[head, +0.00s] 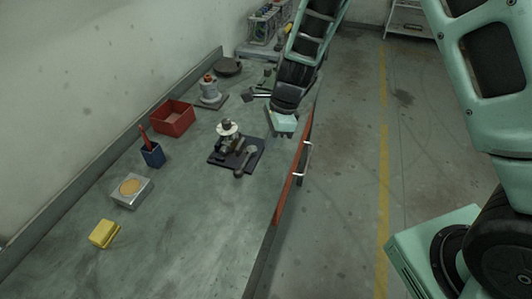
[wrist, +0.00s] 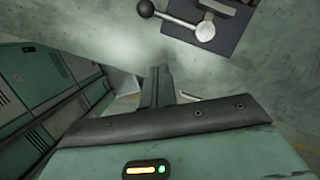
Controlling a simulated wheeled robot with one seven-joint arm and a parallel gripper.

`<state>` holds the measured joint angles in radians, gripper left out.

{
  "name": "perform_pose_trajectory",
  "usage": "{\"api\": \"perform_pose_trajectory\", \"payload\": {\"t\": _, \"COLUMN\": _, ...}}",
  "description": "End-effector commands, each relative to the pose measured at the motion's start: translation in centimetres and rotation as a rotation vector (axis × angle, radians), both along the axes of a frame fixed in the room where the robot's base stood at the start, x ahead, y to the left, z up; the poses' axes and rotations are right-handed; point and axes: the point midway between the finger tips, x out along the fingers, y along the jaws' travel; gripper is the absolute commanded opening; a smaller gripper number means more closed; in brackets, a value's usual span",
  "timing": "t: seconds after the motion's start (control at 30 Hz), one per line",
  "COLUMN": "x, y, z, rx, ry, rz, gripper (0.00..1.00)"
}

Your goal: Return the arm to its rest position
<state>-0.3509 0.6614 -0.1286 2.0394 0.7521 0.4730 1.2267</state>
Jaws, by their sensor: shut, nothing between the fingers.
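My gripper (wrist: 159,84) shows in the wrist view with its dark fingers together and nothing between them. The valve (head: 228,132), with a pale round top, stands upright on a dark mat (head: 218,160) left of the hand.
The bench (head: 185,235) also holds a red bin (head: 172,118), a blue cup (head: 152,155), a metal box (head: 131,191), a yellow block (head: 104,233) and a flanged part (head: 209,92). An orange-red bench front with handles (head: 293,175) borders clear floor (head: 345,190) to the right.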

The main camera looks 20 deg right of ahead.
Motion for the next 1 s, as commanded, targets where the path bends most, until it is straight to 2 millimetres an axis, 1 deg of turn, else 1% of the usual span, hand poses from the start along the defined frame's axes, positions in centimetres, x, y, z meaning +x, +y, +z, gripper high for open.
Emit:
{"api": "perform_pose_trajectory", "payload": {"t": 0.17, "x": 0.0, "y": -0.2, "z": 0.8, "rx": 0.0, "ry": 0.001, "rz": 0.0, "gripper": 0.0}}
{"api": "perform_pose_trajectory", "payload": {"t": 0.67, "x": 0.0, "y": -0.2, "z": 0.7, "rx": 0.0, "ry": 0.001, "rz": -0.001, "gripper": 0.0}}
{"api": "perform_pose_trajectory", "payload": {"t": 0.77, "x": -1.6, "y": 1.1, "z": 2.1, "rx": 0.013, "ry": -0.019, "rz": 0.131, "gripper": 0.0}}
{"api": "perform_pose_trajectory", "payload": {"t": 0.83, "x": -3.7, "y": 2.4, "z": 3.7, "rx": 0.027, "ry": -0.048, "rz": 0.306, "gripper": 0.0}}
{"api": "perform_pose_trajectory", "payload": {"t": 0.87, "x": -4.9, "y": 3.1, "z": 4.5, "rx": 0.033, "ry": -0.066, "rz": 0.402, "gripper": 0.0}}
{"api": "perform_pose_trajectory", "payload": {"t": 0.9, "x": -6.7, "y": 3.9, "z": 5.7, "rx": 0.039, "ry": -0.093, "rz": 0.546, "gripper": 0.0}}
{"api": "perform_pose_trajectory", "payload": {"t": 0.97, "x": -9.7, "y": 4.9, "z": 7.4, "rx": 0.043, "ry": -0.138, "rz": 0.782, "gripper": 0.0}}
{"api": "perform_pose_trajectory", "payload": {"t": 1.0, "x": -11.7, "y": 5.3, "z": 8.4, "rx": 0.041, "ry": -0.169, "rz": 0.945, "gripper": 0.0}}
